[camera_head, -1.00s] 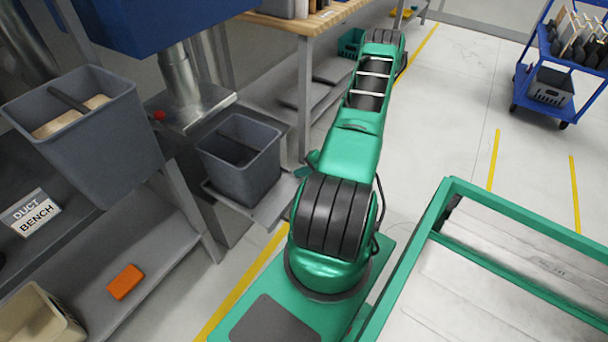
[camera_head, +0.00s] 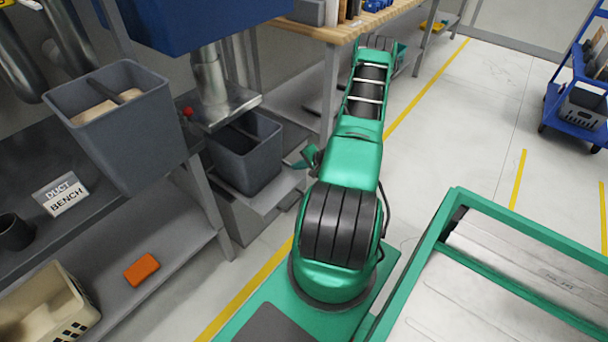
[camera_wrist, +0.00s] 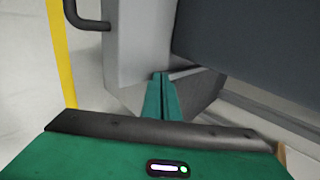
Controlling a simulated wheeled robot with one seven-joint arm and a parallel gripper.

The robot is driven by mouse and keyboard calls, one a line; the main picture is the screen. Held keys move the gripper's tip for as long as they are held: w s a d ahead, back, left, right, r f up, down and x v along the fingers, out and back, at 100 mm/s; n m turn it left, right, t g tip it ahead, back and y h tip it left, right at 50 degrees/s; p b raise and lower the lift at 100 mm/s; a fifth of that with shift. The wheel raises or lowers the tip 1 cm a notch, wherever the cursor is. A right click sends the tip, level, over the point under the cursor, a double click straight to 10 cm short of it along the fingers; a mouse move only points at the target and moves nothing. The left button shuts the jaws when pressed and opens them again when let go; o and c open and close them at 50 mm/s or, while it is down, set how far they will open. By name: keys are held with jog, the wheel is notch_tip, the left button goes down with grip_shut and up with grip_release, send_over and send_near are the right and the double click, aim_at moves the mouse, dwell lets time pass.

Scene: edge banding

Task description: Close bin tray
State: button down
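A dark grey bin (camera_head: 243,160) stands on a light grey pull-out tray (camera_head: 268,203) below the machine's metal duct. The back of the bin is under the machine; its front and the tray still stick out. My gripper (camera_head: 307,158) is at the right side of the bin and tray, mostly hidden by my arm. In the wrist view my green fingers (camera_wrist: 161,78) lie together with nothing between them. They point at a light grey panel (camera_wrist: 140,45) with a black handle (camera_wrist: 84,20). A dark grey surface, apparently the bin (camera_wrist: 255,50), fills the upper right. Contact cannot be told.
A wooden workbench (camera_head: 345,28) stands behind. A blue cart (camera_head: 580,105) is far right. The floor between is clear.

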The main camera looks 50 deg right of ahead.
jog(key=w, duration=1.5)
jog(key=shift+d, duration=0.1)
jog(key=shift+w+r, duration=0.15)
jog(key=shift+w, duration=0.25)
jog(key=shift+w+r, duration=0.1)
jog(key=shift+s, duration=0.45)
jog(key=s, duration=0.4)
jog(key=shift+s+d+r, duration=0.15)
jog(key=shift+s+r, duration=0.1)
jog(key=shift+s, duration=0.15)
jog(key=v, duration=0.8)
jog(key=shift+s+r, duration=0.1)
jog(key=shift+s, duration=0.25)
jog(key=shift+a+r, duration=0.1)
jog(key=shift+a, duration=0.1)
